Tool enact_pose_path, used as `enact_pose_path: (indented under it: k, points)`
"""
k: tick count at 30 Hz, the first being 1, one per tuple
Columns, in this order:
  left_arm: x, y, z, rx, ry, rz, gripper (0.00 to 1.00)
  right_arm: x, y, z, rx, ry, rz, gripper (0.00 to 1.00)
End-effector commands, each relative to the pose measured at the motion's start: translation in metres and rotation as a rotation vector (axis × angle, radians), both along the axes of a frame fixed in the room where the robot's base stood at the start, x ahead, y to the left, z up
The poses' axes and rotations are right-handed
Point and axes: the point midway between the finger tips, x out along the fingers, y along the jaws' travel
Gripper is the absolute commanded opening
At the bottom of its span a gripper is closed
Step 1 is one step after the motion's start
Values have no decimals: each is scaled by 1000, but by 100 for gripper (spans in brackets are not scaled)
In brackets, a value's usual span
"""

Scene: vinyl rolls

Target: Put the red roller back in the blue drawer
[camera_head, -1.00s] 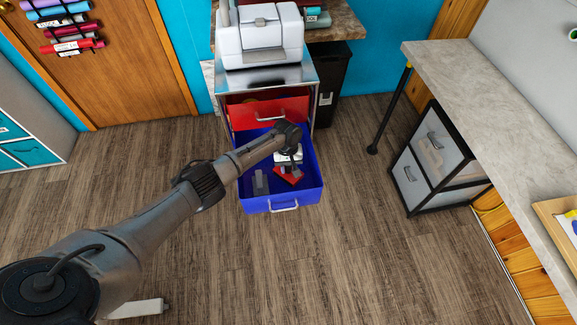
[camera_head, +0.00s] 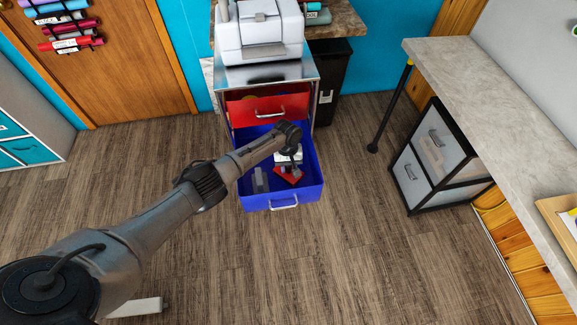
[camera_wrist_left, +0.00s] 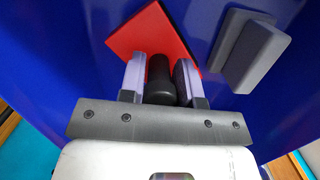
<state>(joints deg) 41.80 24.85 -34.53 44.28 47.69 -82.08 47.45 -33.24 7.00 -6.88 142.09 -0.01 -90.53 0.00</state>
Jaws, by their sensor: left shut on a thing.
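The blue drawer (camera_head: 313,190) is pulled open below a red drawer front. The red roller (camera_head: 287,176) is inside the drawer's outline, low near its floor; I cannot tell if it touches the floor. In the left wrist view its red part (camera_wrist_left: 150,38) lies beyond my fingers and its black handle (camera_wrist_left: 159,75) stands between them. My left gripper (camera_wrist_left: 160,72) is shut on the handle. In the head view my left gripper (camera_head: 293,165) reaches down into the drawer and is partly hidden by its own wrist. My right gripper is not in view.
A grey block (camera_head: 260,181) lies in the drawer to the left of the roller, also in the left wrist view (camera_wrist_left: 246,52). A red drawer (camera_head: 290,109) and a white machine (camera_head: 258,30) are above. A grey worktop (camera_head: 480,110) stands to the right. The floor in front is clear.

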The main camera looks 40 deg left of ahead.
Motion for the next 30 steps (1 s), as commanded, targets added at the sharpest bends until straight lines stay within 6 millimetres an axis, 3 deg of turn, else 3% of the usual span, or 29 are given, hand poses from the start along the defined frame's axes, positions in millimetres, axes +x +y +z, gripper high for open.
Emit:
enact_pose_path:
  k: [10,30]
  points:
    - [0,0,-16,0,0,-1,0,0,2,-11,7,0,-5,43]
    - [0,0,-19,-1,1,1,0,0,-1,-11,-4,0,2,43]
